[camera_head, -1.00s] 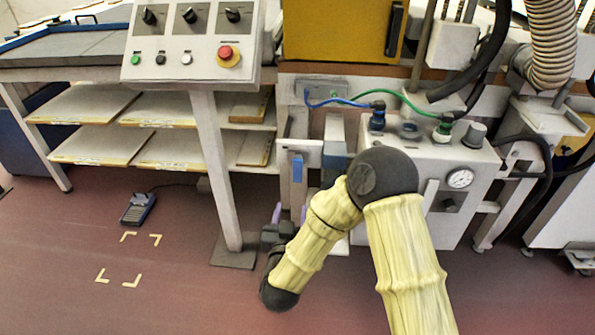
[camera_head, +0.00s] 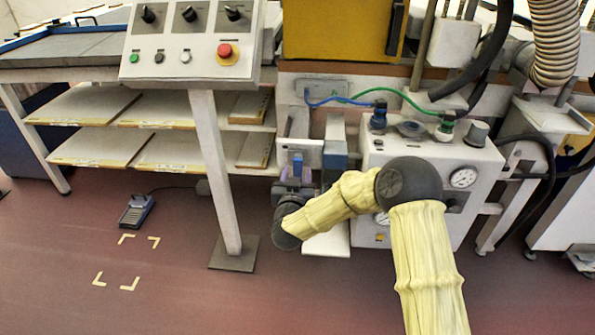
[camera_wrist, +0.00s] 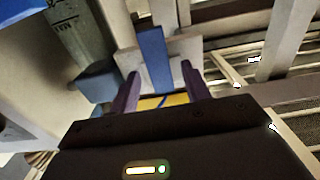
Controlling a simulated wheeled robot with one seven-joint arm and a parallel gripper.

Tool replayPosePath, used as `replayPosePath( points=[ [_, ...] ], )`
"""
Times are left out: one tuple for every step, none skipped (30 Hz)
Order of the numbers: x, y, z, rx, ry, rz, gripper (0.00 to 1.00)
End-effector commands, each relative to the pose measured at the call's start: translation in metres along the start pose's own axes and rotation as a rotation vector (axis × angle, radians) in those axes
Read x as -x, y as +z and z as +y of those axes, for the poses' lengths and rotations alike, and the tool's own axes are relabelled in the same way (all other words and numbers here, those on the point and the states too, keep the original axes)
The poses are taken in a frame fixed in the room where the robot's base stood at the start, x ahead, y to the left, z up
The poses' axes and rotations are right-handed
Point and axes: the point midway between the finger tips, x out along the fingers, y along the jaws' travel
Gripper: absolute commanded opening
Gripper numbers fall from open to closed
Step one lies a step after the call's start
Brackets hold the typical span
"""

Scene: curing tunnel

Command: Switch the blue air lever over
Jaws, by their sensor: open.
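The blue air lever (camera_head: 298,160) stands upright against a pale plate, left of the pale air cabinet. In the wrist view the lever (camera_wrist: 154,55) is a flat blue bar. My gripper (camera_head: 295,176) is at the lever's lower part, its purple fingers pointing up towards it. In the wrist view my gripper (camera_wrist: 160,86) is open, with one finger on each side of the lever's lower end and a visible gap on both sides. I cannot tell whether either finger touches it. The lever's lower end is partly hidden in the head view.
The pale air cabinet (camera_head: 404,155) with gauges and hose fittings stands close right of my gripper. A control panel (camera_head: 190,45) on a post (camera_head: 216,170) stands to the left. Shelves with boards (camera_head: 175,150) lie behind. The floor at lower left is mostly clear, with a foot pedal (camera_head: 136,210).

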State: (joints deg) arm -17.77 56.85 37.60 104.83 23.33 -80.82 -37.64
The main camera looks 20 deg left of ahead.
Motion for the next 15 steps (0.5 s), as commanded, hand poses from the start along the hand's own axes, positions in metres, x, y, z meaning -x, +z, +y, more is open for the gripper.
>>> replayPosePath(
  points=[
    [-0.008, 0.002, 0.001, -0.001, 0.002, 0.0, 0.47],
    [-0.012, 0.002, 0.001, -0.001, 0.003, 0.0, 0.47],
    [-0.017, 0.002, 0.0, -0.001, 0.002, -0.001, 0.47],
    [-0.02, 0.002, 0.0, -0.002, 0.002, -0.001, 0.47],
    [-0.022, 0.002, 0.0, -0.001, 0.002, 0.0, 0.47],
    [-0.025, 0.001, 0.0, 0.0, 0.001, -0.001, 0.47],
    [-0.027, 0.001, 0.0, 0.0, 0.001, -0.001, 0.47],
    [-0.028, 0.001, 0.0, 0.0, 0.001, -0.001, 0.47],
    [-0.029, 0.001, 0.0, 0.001, 0.001, -0.001, 0.47],
    [-0.03, 0.001, 0.0, 0.001, 0.001, -0.001, 0.47],
    [-0.03, 0.0, 0.0, 0.001, 0.0, -0.001, 0.47],
    [-0.03, 0.0, 0.0, 0.001, 0.0, -0.001, 0.47],
    [-0.03, 0.0, 0.0, 0.001, 0.0, -0.001, 0.47],
    [-0.03, 0.0, 0.0, 0.001, 0.0, -0.001, 0.47],
    [-0.03, 0.0, 0.0, 0.001, 0.0, -0.001, 0.47]
  ],
)
